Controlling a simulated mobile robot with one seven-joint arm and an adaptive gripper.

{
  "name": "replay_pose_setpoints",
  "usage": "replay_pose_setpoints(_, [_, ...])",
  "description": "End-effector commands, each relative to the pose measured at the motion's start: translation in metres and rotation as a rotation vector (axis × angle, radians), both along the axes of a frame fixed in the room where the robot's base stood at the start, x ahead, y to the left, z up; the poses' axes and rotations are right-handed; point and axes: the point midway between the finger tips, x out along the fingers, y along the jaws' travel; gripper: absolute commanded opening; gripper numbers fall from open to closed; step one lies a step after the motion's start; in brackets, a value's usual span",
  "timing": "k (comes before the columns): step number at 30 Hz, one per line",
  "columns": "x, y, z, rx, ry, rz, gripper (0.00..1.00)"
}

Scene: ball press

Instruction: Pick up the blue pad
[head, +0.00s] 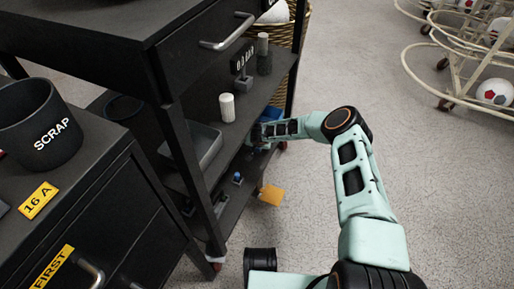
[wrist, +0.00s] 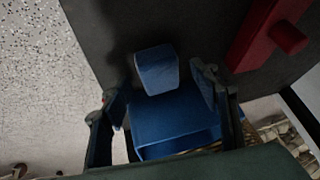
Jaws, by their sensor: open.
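The blue pad (wrist: 172,118) shows in the wrist view as a broad blue block with a smaller upright blue block at its far side. It rests on a dark shelf. My gripper (wrist: 157,84) is open, with one finger on each side of the pad. Whether either finger touches it cannot be told. In the head view my gripper (head: 262,132) reaches into the black cart from the right, and a patch of blue shows beside it, mostly hidden by the arm and cart.
A red block with a knob (wrist: 286,38) lies close at the right in the wrist view. The cart's shelf (head: 219,131) holds a white ribbed cylinder (head: 227,107) and a grey tray (head: 204,150). A black SCRAP bin (head: 38,130) stands at left.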

Motion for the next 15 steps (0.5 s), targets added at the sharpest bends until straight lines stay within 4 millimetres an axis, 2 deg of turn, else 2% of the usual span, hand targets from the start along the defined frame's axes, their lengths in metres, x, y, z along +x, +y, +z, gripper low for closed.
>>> replay_pose_setpoints(8, [0.0013, 0.0004, -0.0015, 0.001, 0.0, 0.001, 0.56])
replay_pose_setpoints(15, [0.0013, 0.0001, -0.0015, 0.0, 0.0, 0.0, 0.29])
